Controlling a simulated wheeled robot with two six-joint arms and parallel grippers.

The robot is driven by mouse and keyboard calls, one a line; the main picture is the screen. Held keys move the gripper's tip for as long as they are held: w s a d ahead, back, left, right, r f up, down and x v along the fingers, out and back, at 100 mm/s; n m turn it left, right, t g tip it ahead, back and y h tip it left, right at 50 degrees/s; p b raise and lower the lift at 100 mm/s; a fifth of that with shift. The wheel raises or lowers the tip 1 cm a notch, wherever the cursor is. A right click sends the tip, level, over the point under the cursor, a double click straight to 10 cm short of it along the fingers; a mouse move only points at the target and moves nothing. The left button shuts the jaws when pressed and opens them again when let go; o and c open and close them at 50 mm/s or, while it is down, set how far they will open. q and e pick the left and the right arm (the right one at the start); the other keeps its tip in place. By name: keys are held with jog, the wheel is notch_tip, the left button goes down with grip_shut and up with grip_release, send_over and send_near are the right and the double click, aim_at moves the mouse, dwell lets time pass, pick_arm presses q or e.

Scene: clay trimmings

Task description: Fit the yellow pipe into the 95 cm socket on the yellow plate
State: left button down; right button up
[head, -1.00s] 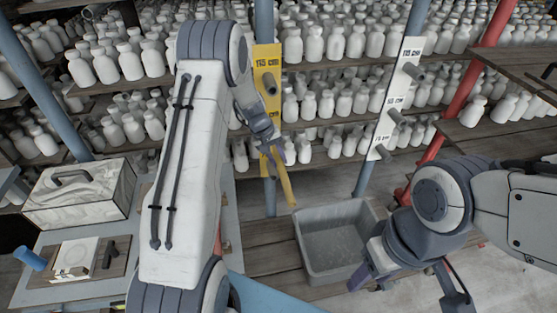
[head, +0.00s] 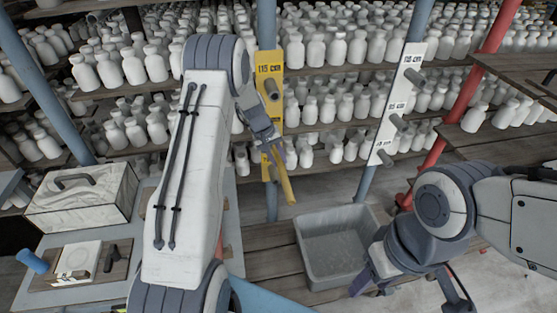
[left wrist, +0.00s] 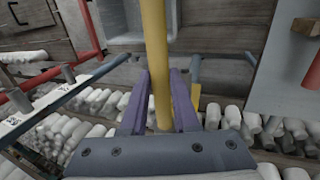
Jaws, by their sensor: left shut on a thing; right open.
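The yellow plate (head: 268,62) hangs upright on a blue post in the head view, labelled 115 cm at its top. A grey socket (head: 271,89) sticks out below that label. The lower part of the plate, with any 95 cm label and socket, is largely hidden by my left gripper (head: 273,148). That gripper is shut on the yellow pipe (head: 287,186), which slants down in front of the plate. In the left wrist view the pipe (left wrist: 156,50) runs between the purple fingers (left wrist: 159,100). My right gripper (head: 410,292) is open and empty at the lower right.
A white plate (head: 404,95) with several grey sockets hangs on another post to the right. A grey bin (head: 304,234) stands below. Shelves of white bottles (head: 340,48) fill the back. A box (head: 85,205) stands on the left bench.

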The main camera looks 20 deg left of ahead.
pick_arm(q)
jog(key=shift+w+a, duration=0.1)
jog(key=c, duration=0.6)
grip_release()
jog(key=shift+b+v, duration=1.25)
jog(key=shift+v, duration=4.05)
